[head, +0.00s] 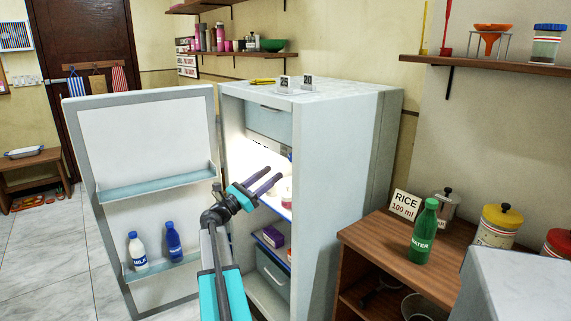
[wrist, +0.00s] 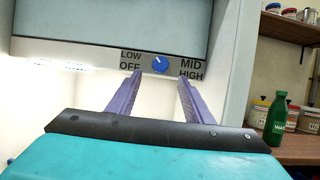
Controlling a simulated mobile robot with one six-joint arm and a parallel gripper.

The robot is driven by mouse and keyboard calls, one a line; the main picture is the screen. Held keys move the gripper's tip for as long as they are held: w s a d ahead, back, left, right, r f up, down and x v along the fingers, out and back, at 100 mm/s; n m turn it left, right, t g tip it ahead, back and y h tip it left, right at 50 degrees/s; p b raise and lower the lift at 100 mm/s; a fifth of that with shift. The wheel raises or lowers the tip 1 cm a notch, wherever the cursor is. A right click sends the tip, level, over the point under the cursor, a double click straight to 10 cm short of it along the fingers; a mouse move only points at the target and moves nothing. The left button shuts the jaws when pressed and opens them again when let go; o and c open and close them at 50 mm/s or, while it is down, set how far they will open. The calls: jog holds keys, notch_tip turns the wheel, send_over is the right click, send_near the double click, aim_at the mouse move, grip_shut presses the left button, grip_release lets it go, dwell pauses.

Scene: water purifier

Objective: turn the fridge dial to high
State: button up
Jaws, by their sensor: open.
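The fridge (head: 345,160) stands with its door (head: 150,135) swung open to the left. In the wrist view, the blue dial (wrist: 160,64) sits on a grey panel with LOW and OFF on its left and MID and HIGH on its right. A small pale mark on it seems to lean to the upper left, but it is too small to be sure. My gripper (head: 274,174) reaches into the lit fridge opening. In the wrist view my gripper (wrist: 158,84) is open and empty, its fingers either side of and below the dial, apart from it.
A milk bottle (head: 137,251) and a blue bottle (head: 173,241) stand on the door shelf. Fridge shelves hold a purple box (head: 272,237). A wooden table (head: 400,255) with a green water bottle (head: 424,232) stands right of the fridge.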

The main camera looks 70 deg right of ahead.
aim_at(290, 159)
jog(key=x, duration=0.8)
jog(key=shift+d+r, duration=0.1)
jog(key=c, duration=1)
jog(key=shift+a, duration=0.2)
jog(key=shift+c, duration=0.4)
jog(key=shift+d, duration=0.15)
